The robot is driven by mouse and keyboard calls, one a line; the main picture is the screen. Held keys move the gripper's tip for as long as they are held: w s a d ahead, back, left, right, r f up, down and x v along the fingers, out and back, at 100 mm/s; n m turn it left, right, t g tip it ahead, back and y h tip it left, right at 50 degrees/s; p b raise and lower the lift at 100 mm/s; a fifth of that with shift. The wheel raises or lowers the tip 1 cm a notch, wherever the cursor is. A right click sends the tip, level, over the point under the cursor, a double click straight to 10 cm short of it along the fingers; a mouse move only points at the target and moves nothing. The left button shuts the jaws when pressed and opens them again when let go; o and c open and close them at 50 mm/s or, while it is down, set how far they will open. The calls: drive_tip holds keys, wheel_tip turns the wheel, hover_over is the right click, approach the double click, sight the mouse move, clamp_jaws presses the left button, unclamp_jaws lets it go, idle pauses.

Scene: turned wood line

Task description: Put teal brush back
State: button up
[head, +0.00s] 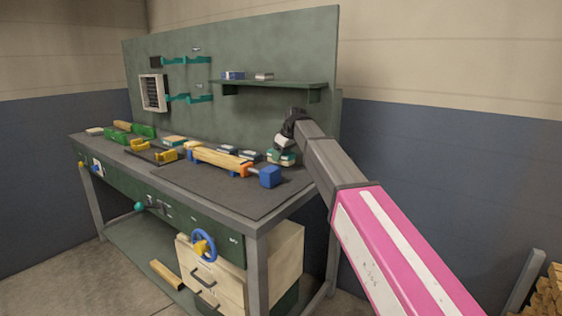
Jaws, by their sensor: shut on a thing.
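My gripper (284,146) is over the right back part of the bench, pointing down. It is shut on a small teal and cream block, which appears to be the teal brush (282,158). The brush is low, close to the bench top. I cannot tell whether it touches the surface. My gripper's fingers are small and partly hidden by the wrist.
The bench (225,203) carries a long wooden piece (221,158) between yellow and orange holders, with a blue block (270,177) at its right end. Small blue-and-white boxes (228,150) lie behind it. A green shelf (270,84) overhangs the back. Drawers (215,275) stand below.

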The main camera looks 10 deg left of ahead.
sight(287, 152)
drive_tip(key=shift+f, duration=1.25)
drive_tip(key=shift+f, duration=0.1)
drive_tip(key=o, duration=0.9)
drive_tip(key=shift+v, duration=3.85)
